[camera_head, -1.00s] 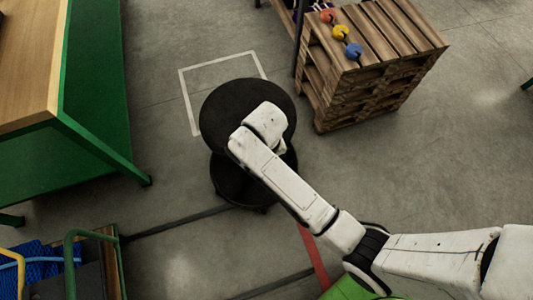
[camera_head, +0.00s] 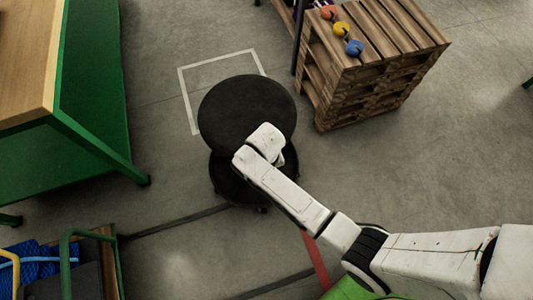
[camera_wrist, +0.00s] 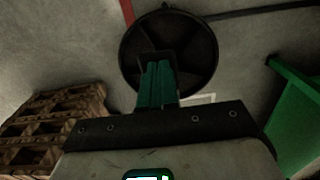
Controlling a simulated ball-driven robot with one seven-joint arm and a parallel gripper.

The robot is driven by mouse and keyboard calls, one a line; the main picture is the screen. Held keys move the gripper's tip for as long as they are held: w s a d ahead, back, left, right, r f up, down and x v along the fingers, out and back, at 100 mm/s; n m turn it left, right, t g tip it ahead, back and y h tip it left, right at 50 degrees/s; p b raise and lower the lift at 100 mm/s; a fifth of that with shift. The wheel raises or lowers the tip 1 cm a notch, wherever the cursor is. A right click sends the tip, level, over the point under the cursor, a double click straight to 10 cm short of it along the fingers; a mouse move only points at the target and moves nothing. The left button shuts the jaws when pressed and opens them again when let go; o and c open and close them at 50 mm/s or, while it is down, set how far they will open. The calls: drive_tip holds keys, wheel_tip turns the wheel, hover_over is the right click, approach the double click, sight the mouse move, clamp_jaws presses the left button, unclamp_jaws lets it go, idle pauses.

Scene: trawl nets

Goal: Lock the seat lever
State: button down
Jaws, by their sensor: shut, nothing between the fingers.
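A stool with a round black seat (camera_head: 243,108) stands on the floor in the head view. Its dark round base (camera_head: 228,182) shows below the seat. The end of my white arm overlaps the seat's lower right edge and hides my gripper in that view. In the wrist view my gripper (camera_wrist: 157,66) has green fingers, shut and empty, in front of a dark round part of the stool (camera_wrist: 198,50). I cannot tell whether the fingers touch it. I cannot make out the seat lever in either view.
A wooden pallet stack (camera_head: 375,75) with red, yellow and blue small objects on top stands right of the stool. A green-framed table (camera_head: 100,100) stands left. A green-railed cart (camera_head: 68,262) with blue netting is at the lower left. Floor around the stool is open.

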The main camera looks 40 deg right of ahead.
drive_tip(key=shift+s+f, duration=0.2)
drive_tip(key=shift+f, duration=0.3)
wheel_tip(320, 180, down, 3)
drive_tip(key=shift+r+t+b, duration=0.1)
drive_tip(key=shift+t+b, duration=0.7)
drive_tip(key=shift+s+a+f, duration=0.1)
drive_tip(key=shift+s+f, duration=0.1)
drive_tip(key=shift+f, duration=0.2)
drive_tip(key=shift+s, duration=0.1)
wheel_tip(320, 180, up, 5)
drive_tip(key=p, duration=0.5)
drive_tip(key=shift+a+r, duration=0.1)
drive_tip(key=shift+r, duration=0.05)
wheel_tip(320, 180, up, 9)
drive_tip(key=s+p, duration=0.1)
drive_tip(key=s, duration=0.1)
drive_tip(key=shift+a, duration=0.35)
drive_tip(key=shift+w, duration=0.1)
